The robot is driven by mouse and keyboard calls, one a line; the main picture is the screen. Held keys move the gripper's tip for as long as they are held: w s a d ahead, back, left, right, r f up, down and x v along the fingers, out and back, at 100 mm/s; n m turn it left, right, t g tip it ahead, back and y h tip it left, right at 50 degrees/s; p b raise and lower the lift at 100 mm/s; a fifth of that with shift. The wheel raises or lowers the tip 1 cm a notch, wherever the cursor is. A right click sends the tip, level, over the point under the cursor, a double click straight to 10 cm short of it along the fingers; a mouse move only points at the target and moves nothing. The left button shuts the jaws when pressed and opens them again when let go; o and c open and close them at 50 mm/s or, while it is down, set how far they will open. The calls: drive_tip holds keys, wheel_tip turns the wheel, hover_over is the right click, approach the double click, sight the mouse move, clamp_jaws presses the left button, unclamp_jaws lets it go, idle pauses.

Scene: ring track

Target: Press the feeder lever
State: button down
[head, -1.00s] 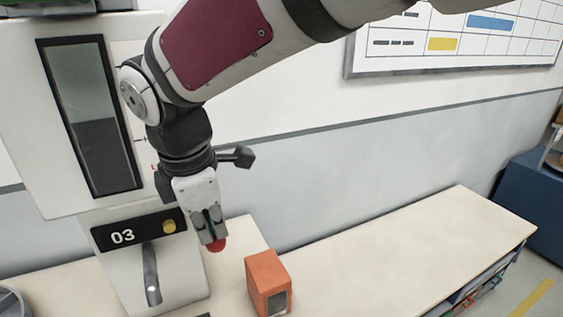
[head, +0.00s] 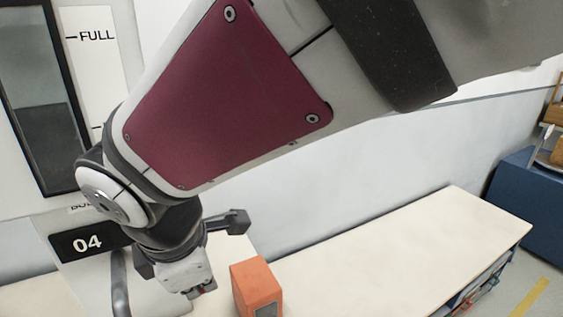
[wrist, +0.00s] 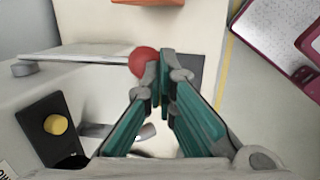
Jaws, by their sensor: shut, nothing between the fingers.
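The feeder is a white machine with a dark level window (head: 45,110) marked FULL and a black panel (head: 88,243) reading 04. The feeder lever's red ball knob (wrist: 143,61) shows in the wrist view, at the fingertips. In the head view my wrist and gripper hide most of the lever. My gripper (head: 200,291) points down beside the feeder's front. In the wrist view my gripper (wrist: 165,75) has its teal fingers shut at the tips with nothing between them. The fingertips overlap the knob's right edge; I cannot tell whether they touch it.
A curved metal spout (head: 119,285) hangs from the feeder, left of my gripper. An orange box (head: 257,288) stands on the pale bench (head: 390,245) just right of it. The bench beyond is clear. The wrist view shows a yellow button (wrist: 55,124) on the panel.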

drive_tip(key=shift+f+b, duration=0.75)
drive_tip(key=shift+f, duration=1)
drive_tip(key=shift+r, duration=0.1)
drive_tip(key=s+d+r+p, duration=0.3)
drive_tip(key=s+r+p, duration=0.5)
drive_tip(key=r+p, duration=0.2)
drive_tip(key=shift+s+r+p, duration=0.15)
drive_tip(key=shift+r+p, duration=0.2)
drive_tip(key=shift+r, duration=0.15)
drive_tip(key=shift+d, duration=0.1)
